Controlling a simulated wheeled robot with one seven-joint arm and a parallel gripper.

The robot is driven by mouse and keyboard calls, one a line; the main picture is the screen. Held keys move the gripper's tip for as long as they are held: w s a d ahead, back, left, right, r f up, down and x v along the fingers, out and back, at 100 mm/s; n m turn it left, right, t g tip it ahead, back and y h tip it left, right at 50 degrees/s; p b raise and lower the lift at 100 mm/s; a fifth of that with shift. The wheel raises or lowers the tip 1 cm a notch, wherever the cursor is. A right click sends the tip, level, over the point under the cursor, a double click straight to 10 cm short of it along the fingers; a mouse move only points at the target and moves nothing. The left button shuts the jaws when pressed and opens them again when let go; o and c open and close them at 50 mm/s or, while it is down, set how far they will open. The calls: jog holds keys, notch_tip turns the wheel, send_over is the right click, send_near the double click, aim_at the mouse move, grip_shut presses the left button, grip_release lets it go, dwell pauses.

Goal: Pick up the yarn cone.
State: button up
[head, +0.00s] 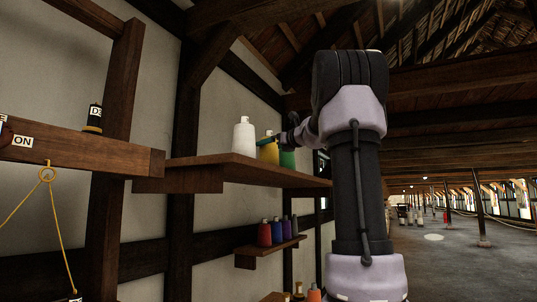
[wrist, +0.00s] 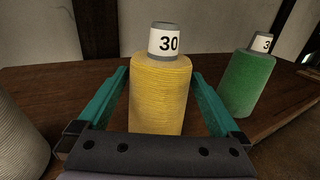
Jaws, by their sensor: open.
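A yellow yarn cone (wrist: 160,95) with a grey top labelled "30" stands upright on a wooden shelf. My gripper (wrist: 160,80) is open, with one teal finger on each side of the yellow cone. I cannot tell whether either finger touches it. In the head view the yellow cone (head: 268,150) shows on the upper shelf between a white cone (head: 243,137) and a green cone (head: 287,159). My gripper (head: 284,138) reaches it from the right there, and partly hides it. The task does not say which cone is meant.
The green cone (wrist: 249,80) stands to the right in the wrist view, the white one (wrist: 18,135) close at left. The shelf (wrist: 40,85) backs onto a wall. A lower shelf (head: 270,250) holds several coloured cones. A beam (head: 80,150) juts out at left.

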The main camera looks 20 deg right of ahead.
jog(key=shift+w+a, duration=0.15)
jog(key=shift+w, duration=0.55)
jog(key=shift+s, duration=0.1)
jog(key=c, duration=1.2)
